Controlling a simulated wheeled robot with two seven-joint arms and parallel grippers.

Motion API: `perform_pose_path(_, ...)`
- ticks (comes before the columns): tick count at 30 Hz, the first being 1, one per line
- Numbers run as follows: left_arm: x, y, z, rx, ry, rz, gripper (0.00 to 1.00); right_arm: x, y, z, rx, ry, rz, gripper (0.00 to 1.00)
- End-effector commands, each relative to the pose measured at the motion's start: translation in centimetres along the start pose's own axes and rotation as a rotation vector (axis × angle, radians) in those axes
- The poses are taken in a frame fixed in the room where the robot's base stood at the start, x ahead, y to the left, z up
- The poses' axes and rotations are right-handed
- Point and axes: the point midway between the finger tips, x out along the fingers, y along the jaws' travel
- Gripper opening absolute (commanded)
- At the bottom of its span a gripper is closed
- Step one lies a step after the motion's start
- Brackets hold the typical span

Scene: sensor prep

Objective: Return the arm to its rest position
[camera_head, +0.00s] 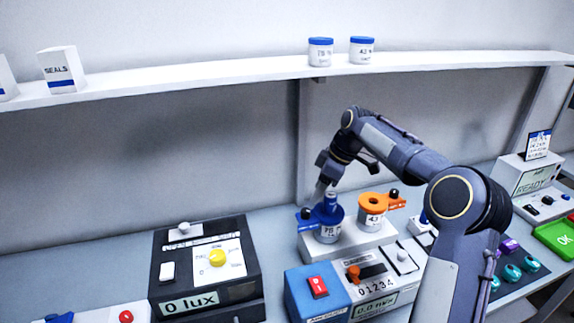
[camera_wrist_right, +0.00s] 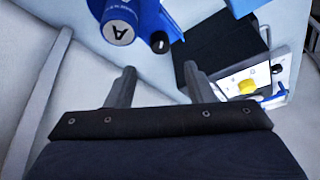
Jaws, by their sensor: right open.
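My right arm comes in from the right in the head view, with its elbow raised and its forearm bent down. Its gripper (camera_head: 327,177) is just above the blue-topped jar (camera_head: 329,226) on the white stand. A blue cylinder (camera_head: 330,199) stands up from the jar's blue top. In the wrist view my right gripper (camera_wrist_right: 157,74) is open, with nothing between its fingers. My left gripper is not in view.
An orange-topped jar (camera_head: 372,212) stands close on the right. A black box reading 0 lux (camera_head: 205,270) is at left. Below are a blue box with a red switch (camera_head: 318,288) and a counter panel. Above, a long shelf (camera_head: 200,82) holds two white jars and a SEALS box (camera_head: 59,69).

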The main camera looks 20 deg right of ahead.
Motion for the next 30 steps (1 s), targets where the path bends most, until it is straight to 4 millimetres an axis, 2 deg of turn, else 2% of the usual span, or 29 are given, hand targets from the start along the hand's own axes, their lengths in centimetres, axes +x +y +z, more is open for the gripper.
perform_pose_path(5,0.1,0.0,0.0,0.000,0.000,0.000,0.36,-0.5,-0.6,-0.1,0.008,-0.002,0.007,0.48)
perform_pose_path(8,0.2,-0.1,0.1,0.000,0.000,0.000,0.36,-1.9,-2.9,-0.3,0.050,-0.009,0.031,0.48)
perform_pose_path(11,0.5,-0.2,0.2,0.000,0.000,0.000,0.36,-3.8,-7.0,0.0,0.138,-0.011,0.071,0.48)
perform_pose_path(14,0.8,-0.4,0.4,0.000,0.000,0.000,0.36,-5.2,-12.0,1.3,0.265,0.001,0.114,0.48)
perform_pose_path(18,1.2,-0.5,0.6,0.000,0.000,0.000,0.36,-5.7,-19.2,4.4,0.470,0.050,0.159,0.48)
perform_pose_path(20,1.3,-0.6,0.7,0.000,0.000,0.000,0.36,-5.2,-22.2,6.0,0.563,0.081,0.170,0.48)
perform_pose_path(24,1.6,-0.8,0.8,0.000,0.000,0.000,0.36,-3.0,-28.4,9.5,0.772,0.167,0.168,0.48)
perform_pose_path(27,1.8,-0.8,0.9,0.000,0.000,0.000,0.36,-1.1,-31.6,11.3,0.890,0.220,0.151,0.48)
perform_pose_path(30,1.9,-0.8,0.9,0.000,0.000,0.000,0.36,0.5,-33.7,12.4,0.970,0.258,0.131,0.48)
